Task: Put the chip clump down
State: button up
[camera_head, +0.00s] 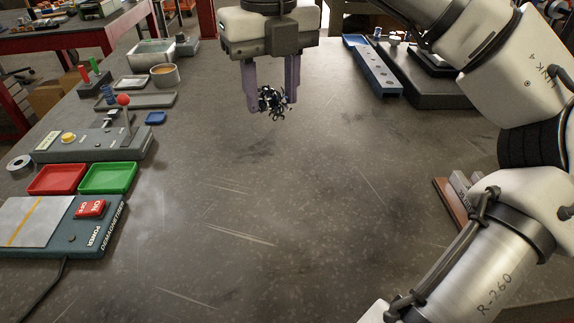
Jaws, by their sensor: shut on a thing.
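The chip clump (272,102) is a dark, tangled bundle of curly metal bits. My gripper (270,104) is at the top middle of the view, pointing down, with its two purple fingers shut on the clump. The clump hangs between the fingertips and appears to be held above the grey worktop (270,215). The exact height of the clump over the worktop is hard to tell.
At left are a red tray (58,179), a green tray (107,177), a demagnetiser (60,228) and a lever box (95,142). A blue rail (372,66) and dark plate (425,85) lie at back right. The middle worktop is clear.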

aim_at(273, 114)
notch_tip(273, 114, down, 16)
jog(key=shift+f+p, duration=0.15)
jog(key=shift+p, duration=0.4)
jog(key=shift+f, duration=0.1)
jog(key=o, duration=1)
jog(key=shift+c, duration=0.2)
notch_tip(273, 114, up, 12)
jog(key=shift+r+b, duration=0.15)
jog(key=shift+b, duration=0.55)
